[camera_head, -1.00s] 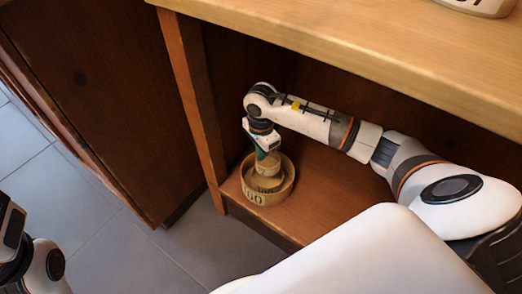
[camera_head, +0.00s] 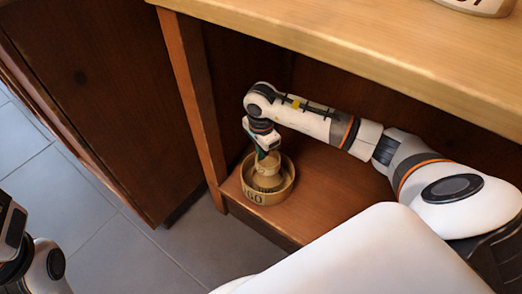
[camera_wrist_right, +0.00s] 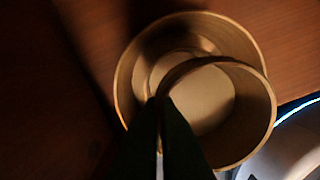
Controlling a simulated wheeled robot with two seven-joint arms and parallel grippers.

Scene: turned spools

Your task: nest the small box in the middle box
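A round, open tan box with dark characters on its wall, which I take for the middle box (camera_head: 263,198), stands on the low wooden shelf. My right gripper (camera_head: 266,156) reaches down over it with its fingers close together.
The shelf (camera_head: 318,190) has bare room right of the middle box. A wooden post (camera_head: 195,110) stands close on its left, and the worktop (camera_head: 350,45) overhangs. Another round box (camera_head: 480,6) is cut off at the top right.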

